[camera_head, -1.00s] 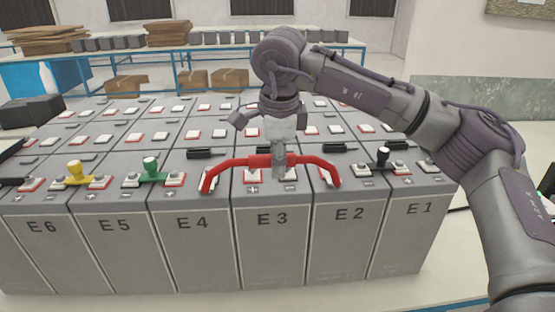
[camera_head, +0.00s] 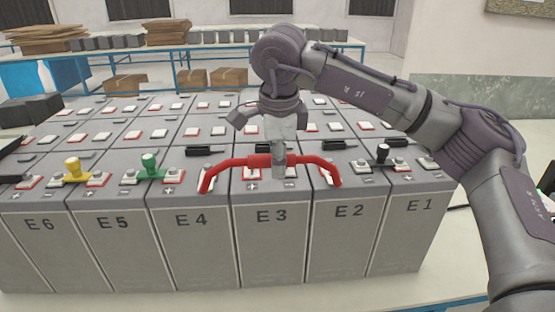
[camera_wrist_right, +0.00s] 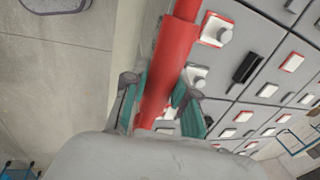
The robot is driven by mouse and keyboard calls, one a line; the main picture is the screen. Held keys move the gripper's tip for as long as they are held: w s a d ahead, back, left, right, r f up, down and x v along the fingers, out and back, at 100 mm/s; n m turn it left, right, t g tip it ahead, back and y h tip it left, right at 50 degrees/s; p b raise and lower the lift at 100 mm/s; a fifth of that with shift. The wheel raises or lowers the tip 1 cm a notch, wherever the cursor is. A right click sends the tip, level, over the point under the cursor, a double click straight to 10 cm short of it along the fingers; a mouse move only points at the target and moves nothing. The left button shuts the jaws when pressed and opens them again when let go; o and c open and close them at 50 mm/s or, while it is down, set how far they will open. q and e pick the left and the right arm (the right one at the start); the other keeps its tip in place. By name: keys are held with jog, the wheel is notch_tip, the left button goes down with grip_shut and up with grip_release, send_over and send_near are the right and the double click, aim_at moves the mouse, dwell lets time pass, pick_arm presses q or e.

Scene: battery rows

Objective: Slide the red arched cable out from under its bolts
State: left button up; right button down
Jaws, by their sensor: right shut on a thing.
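The red arched cable (camera_head: 238,162) spans above the front row of batteries, from over E4 to over E2. My right gripper (camera_head: 279,168) comes down from above and is shut on the middle of the cable. In the right wrist view the thick red cable (camera_wrist_right: 168,75) passes between the two teal-padded fingers of the right gripper (camera_wrist_right: 158,103). The cable's ends hang near the front terminals; whether they touch the bolts is unclear. A bolt (camera_wrist_right: 224,35) on a red-edged terminal shows beside the cable in the wrist view. My left gripper is not in view.
Batteries labelled E6 to E1 (camera_head: 275,240) form the front row, with more rows behind. A rear table holds boxes (camera_head: 228,78).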

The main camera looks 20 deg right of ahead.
jog(key=shift+f, duration=0.25)
jog(key=c, duration=0.8)
grip_release()
jog(key=shift+c, duration=0.2)
